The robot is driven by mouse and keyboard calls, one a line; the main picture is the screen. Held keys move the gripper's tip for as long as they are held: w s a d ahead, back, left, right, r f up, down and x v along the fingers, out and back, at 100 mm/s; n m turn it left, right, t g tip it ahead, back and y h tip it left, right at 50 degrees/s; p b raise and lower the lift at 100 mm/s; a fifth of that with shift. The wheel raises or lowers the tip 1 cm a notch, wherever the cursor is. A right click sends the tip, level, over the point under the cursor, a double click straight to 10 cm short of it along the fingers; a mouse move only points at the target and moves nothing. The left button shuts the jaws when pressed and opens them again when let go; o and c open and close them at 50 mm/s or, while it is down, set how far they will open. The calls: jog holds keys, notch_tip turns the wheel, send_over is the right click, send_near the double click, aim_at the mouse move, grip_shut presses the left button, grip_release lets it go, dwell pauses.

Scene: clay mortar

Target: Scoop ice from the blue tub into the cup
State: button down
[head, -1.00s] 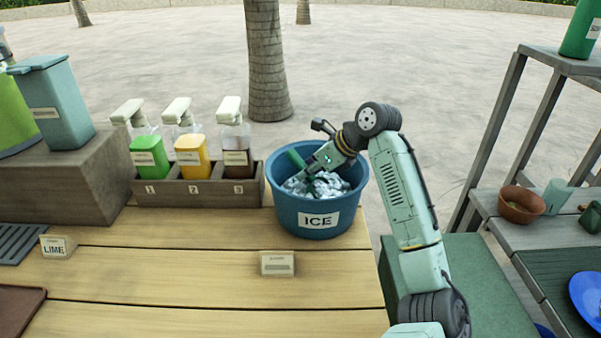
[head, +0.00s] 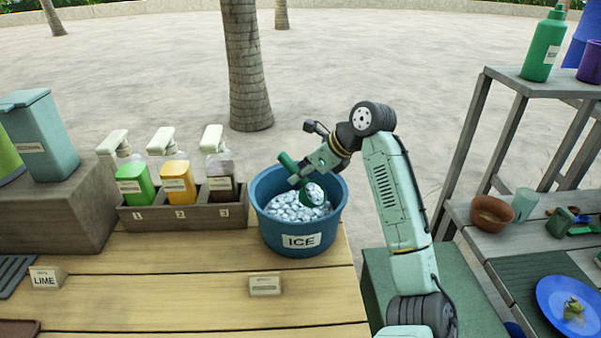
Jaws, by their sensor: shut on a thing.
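The blue tub (head: 302,242), labelled ICE, stands at the right end of the wooden counter and holds many pale ice pieces (head: 285,207). My gripper (head: 302,174) is over the tub, shut on a green scoop (head: 288,163). The scoop's handle points up and left. Its bowl is just above the ice, with pale ice in it; whether it touches the ice below is hard to tell. A pale teal cup (head: 525,205) stands upright on the grey shelf at the right, well apart from my gripper.
Three pump bottles sit in a wooden rack (head: 185,216) left of the tub. A small label block (head: 265,285) stands in front of the tub. A brown bowl (head: 491,213) is beside the cup, and a blue plate (head: 571,305) lies nearer. A green bottle (head: 543,46) stands on the upper shelf.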

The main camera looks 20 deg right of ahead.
aim_at(293, 165)
jog(key=shift+r+p, duration=0.4)
jog(key=shift+r, duration=0.45)
jog(key=shift+r+b, duration=0.2)
jog(key=shift+b, duration=0.2)
jog(key=shift+a+r, duration=0.1)
jog(key=shift+r, duration=0.8)
jog(key=r+g+h, duration=0.1)
jog(key=w+a+r+g, duration=0.1)
jog(key=w+r+h, duration=0.1)
jog(key=shift+a+g+h, duration=0.3)
jog(key=shift+g, duration=0.1)
jog(key=shift+w+a+r+g+h, duration=0.15)
jog(key=shift+w+r+g+h, duration=0.05)
jog(key=shift+r+g+h, duration=0.2)
jog(key=shift+w+a+r+g+h, duration=0.15)
jog(key=shift+r+g+h, duration=0.15)
jog(key=shift+r, duration=0.1)
jog(key=shift+w+a+r+g+h, duration=0.25)
jog(key=shift+r+g+h, duration=0.15)
jog(key=shift+g, duration=0.1)
